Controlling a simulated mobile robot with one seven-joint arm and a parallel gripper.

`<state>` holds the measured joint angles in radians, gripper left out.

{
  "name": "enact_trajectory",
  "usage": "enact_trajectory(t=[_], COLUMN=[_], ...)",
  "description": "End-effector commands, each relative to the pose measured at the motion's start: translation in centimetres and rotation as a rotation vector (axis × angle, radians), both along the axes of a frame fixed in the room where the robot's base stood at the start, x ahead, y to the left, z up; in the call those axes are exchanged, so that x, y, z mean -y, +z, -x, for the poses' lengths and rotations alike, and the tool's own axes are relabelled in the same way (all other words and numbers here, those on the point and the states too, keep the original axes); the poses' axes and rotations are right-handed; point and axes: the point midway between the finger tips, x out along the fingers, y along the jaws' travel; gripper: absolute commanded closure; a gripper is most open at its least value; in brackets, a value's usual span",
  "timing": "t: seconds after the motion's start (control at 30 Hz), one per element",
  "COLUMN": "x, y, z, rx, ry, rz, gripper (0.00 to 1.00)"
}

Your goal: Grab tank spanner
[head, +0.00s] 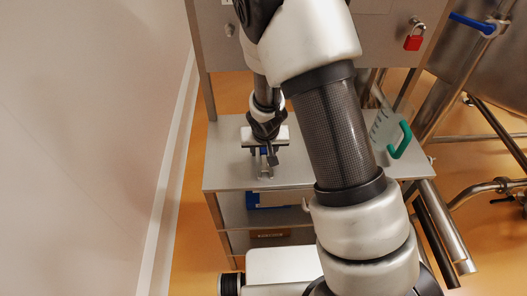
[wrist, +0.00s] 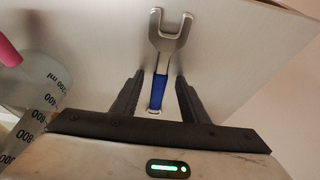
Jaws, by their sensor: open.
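The tank spanner lies on a steel table. In the wrist view it shows as a metal open-jaw head (wrist: 169,38) with a blue grip (wrist: 158,91). My gripper (wrist: 158,84) is open, with one black finger on each side of the blue grip. I see a gap on both sides and cannot tell the height between fingers and spanner. In the head view my gripper (head: 264,153) is over the left part of the tabletop, and only part of the spanner (head: 265,172) shows, the rest being hidden by my gripper.
A clear measuring jug with a green handle (head: 402,140) stands on the right of the table (head: 225,178). A jug (wrist: 45,90) is left in the wrist view. A blue item (head: 252,200) is on the shelf below. A wall is at left, pipes at right.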

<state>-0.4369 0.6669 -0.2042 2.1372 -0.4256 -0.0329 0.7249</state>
Motion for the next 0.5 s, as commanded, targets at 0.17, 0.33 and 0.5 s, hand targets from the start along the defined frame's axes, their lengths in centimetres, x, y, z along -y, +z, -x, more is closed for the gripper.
enact_trajectory(t=[0.17, 0.33, 0.5], x=[-0.02, -0.02, -0.02], y=[-0.01, -0.01, 0.04], z=[-0.03, -0.01, -0.04], rx=[0.001, 0.000, 0.001], ry=[0.000, 0.001, 0.001], rz=[0.000, 0.000, 0.000], gripper=[0.59, 0.83, 1.00])
